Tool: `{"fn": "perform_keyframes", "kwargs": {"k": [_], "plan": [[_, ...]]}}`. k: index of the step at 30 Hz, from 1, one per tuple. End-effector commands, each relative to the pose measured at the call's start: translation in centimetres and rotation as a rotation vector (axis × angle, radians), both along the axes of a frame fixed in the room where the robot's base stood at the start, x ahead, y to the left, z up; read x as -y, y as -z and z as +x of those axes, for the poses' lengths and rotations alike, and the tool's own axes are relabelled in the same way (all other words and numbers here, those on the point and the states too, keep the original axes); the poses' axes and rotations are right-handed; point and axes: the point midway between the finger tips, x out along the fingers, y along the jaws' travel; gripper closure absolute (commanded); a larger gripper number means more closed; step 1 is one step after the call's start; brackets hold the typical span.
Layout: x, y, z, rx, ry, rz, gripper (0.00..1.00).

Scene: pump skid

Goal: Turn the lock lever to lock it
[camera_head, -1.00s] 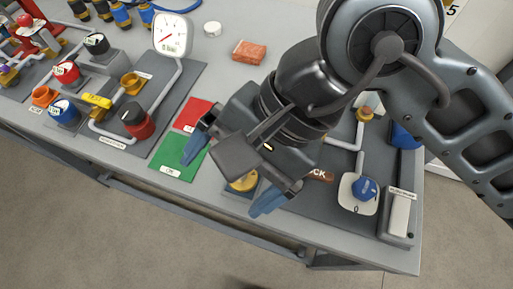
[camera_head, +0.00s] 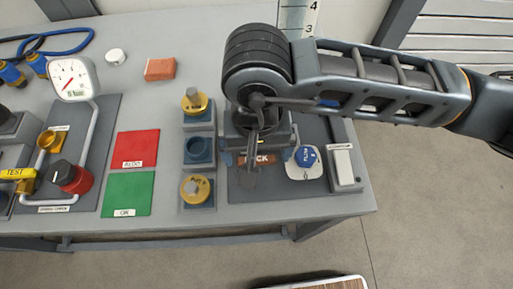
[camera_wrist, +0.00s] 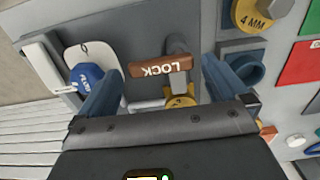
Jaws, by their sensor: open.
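The lock lever (camera_wrist: 160,66) has a brown bar marked LOCK in white and sits on a grey post. In the wrist view the bar lies nearly level, running left from the post. In the head view the lever (camera_head: 264,159) shows just below my gripper, its upper parts hidden by the wrist. My gripper (camera_wrist: 160,80) is open, its blue fingers on either side of the lever in the wrist view. Neither finger visibly grips the bar; I cannot tell how far above it they are.
A blue knob (camera_head: 306,156) on a white plate stands right of the lever, with a white block (camera_head: 342,164) beyond. Blue sockets with yellow-topped plugs (camera_head: 195,188) stand left. The red pad (camera_head: 136,148) and green pad (camera_head: 127,193) are clear.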

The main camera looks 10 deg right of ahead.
Motion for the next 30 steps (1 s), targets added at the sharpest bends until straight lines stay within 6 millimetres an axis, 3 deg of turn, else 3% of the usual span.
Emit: {"fn": "perform_keyframes", "kwargs": {"k": [12,26,30], "plan": [[-0.03,0.93,-0.05,0.000,-0.001,0.001,0.01],[-0.02,0.90,-0.05,-0.001,-0.001,0.000,0.45],[-0.02,0.92,-0.05,0.000,0.002,0.000,0.48]]}}
